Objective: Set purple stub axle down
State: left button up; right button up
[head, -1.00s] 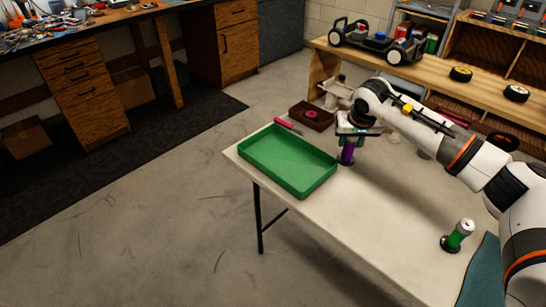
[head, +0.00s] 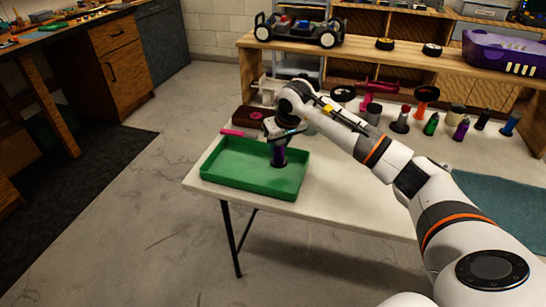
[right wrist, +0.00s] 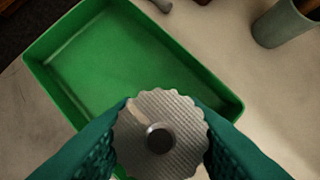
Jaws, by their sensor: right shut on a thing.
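My right gripper (head: 279,139) is shut on the purple stub axle (head: 278,157) and holds it upright at the right end of the green tray (head: 253,190). I cannot tell whether the axle touches the tray floor. In the right wrist view, the axle's round ribbed grey top (right wrist: 158,137) sits between the two teal fingers. It covers part of the tray's near edge there, and the tray's floor (right wrist: 125,60) looks empty. The axle's lower end is hidden in that view. My left gripper is not in view.
Another purple piece (head: 461,128) stands with several coloured uprights at the table's right. A pink-handled tool (head: 238,133) and a dark red box (head: 249,116) lie behind the tray.

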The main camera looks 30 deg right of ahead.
aim_at(279, 153)
jog(key=shift+a+f, duration=0.1)
jog(key=shift+f, duration=2.15)
jog(key=shift+f, duration=0.15)
jog(key=o, duration=1)
jog(key=shift+r, duration=0.5)
jog(key=v, duration=1.1)
jog(key=shift+s+r, duration=0.15)
jog(key=shift+s, duration=0.05)
